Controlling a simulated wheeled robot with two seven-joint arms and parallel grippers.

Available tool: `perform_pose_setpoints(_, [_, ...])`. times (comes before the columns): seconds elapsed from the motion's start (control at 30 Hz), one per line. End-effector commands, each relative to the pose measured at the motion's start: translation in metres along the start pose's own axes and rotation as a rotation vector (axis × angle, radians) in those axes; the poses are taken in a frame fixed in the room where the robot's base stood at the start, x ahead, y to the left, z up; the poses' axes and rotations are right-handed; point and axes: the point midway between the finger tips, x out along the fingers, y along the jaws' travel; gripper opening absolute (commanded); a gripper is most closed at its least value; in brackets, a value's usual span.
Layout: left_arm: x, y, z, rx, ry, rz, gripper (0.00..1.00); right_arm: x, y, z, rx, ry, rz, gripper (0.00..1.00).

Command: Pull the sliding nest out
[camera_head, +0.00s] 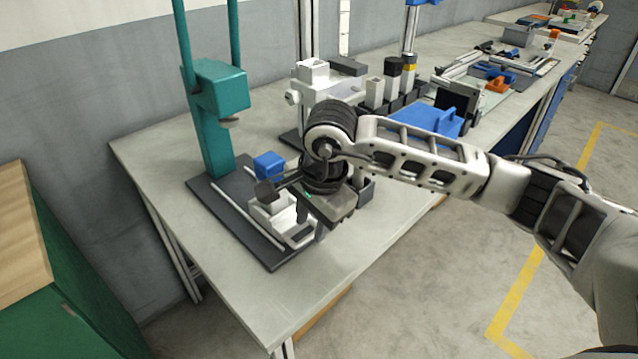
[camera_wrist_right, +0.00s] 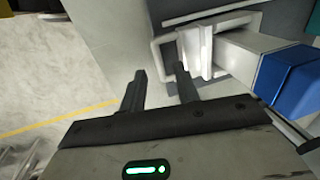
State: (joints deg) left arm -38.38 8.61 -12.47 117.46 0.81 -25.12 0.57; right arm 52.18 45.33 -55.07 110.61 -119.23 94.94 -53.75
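The sliding nest (camera_head: 272,216) is a white block-like carriage on the dark base plate (camera_head: 232,222) of a teal press (camera_head: 215,105). A blue block (camera_head: 268,165) is at its back; the blue block also shows in the right wrist view (camera_wrist_right: 288,80). My right gripper (camera_head: 314,222) is over the front right end of the nest and hides part of it. In the wrist view, the right gripper (camera_wrist_right: 160,78) has its two fingers apart with nothing between them. One fingertip is close to the white front of the nest (camera_wrist_right: 195,52); contact cannot be told. My left gripper is out of view.
Light rails (camera_head: 245,225) run along the base plate. A white machine (camera_head: 325,88) and several dark and white bins stand behind my right arm, with a blue tray (camera_head: 432,120) to the right. The grey table (camera_head: 345,270) is clear in front, up to its near edge.

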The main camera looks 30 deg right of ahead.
Motion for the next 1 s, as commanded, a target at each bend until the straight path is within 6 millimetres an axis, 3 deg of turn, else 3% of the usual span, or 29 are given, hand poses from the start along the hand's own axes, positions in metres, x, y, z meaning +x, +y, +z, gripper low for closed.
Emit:
perform_pose_setpoints(0.3, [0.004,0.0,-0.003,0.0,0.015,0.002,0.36,-0.078,-0.001,-0.001,0.0,0.003,-0.009,0.32])
perform_pose_setpoints(0.5, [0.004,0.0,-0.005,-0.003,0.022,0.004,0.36,-0.117,-0.001,0.0,-0.001,0.003,-0.006,0.32])
perform_pose_setpoints(0.7, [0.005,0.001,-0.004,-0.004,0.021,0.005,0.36,-0.135,0.0,0.0,-0.001,0.002,-0.003,0.32])
perform_pose_setpoints(1.0, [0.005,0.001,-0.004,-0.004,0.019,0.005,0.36,-0.138,0.0,0.0,0.0,0.002,-0.001,0.32])
